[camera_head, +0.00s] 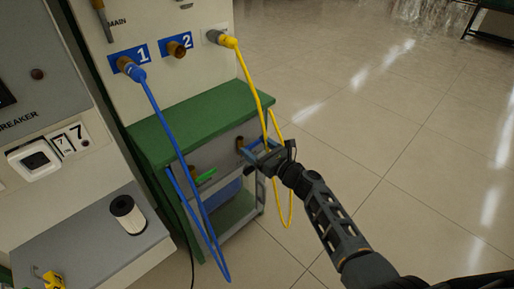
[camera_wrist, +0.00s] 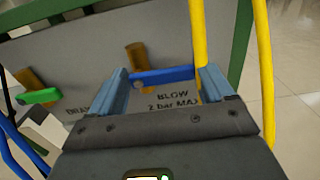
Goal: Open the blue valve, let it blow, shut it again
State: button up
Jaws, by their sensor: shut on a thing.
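The blue valve is a blue lever (camera_wrist: 168,74) on a brass stem (camera_wrist: 138,56), above a label reading "BLOW 2 bar MAX". In the wrist view the lever lies nearly level, reaching right from the stem. My gripper (camera_head: 257,152) is at the panel under the green shelf. Its two fingers stand at either end of the lever, and it is shut on the lever along its length. In the head view my gripper covers most of the valve.
A green lever (camera_wrist: 40,96) on another brass valve, marked "DRAIN", is left of the blue one; it also shows in the head view (camera_head: 206,175). A yellow hose (camera_head: 264,115) hangs right beside my gripper. A blue hose (camera_head: 172,130) hangs further left. Open floor lies right.

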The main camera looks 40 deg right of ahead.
aim_at(249, 150)
jog(key=shift+n+b, duration=0.4)
jog(key=shift+c, duration=0.3)
jog(key=n+b, duration=0.2)
jog(key=n, duration=0.1)
jog(key=a+r+n+b, duration=0.1)
jog(key=n+b, duration=0.3)
jog(key=n, duration=0.1)
jog(key=shift+a+r+n, duration=0.15)
jog(key=shift+a+n, duration=0.1)
jog(key=shift+n, duration=0.05)
jog(key=n+b, duration=0.1)
jog(key=n, duration=0.1)
jog(key=a+n+b, duration=0.1)
jog(key=n+b, duration=0.1)
jog(key=shift+r, duration=0.1)
jog(key=n+b, duration=0.1)
jog(key=n, duration=0.1)
jog(key=a+n+b, duration=0.1)
jog(key=n+b, duration=0.1)
jog(key=shift+r, duration=0.1)
jog(key=shift+a+n, duration=0.1)
jog(key=shift+n, duration=0.3)
jog(key=o, duration=0.9)
jog(key=shift+o, duration=0.2)
jog(key=shift+s, duration=0.15)
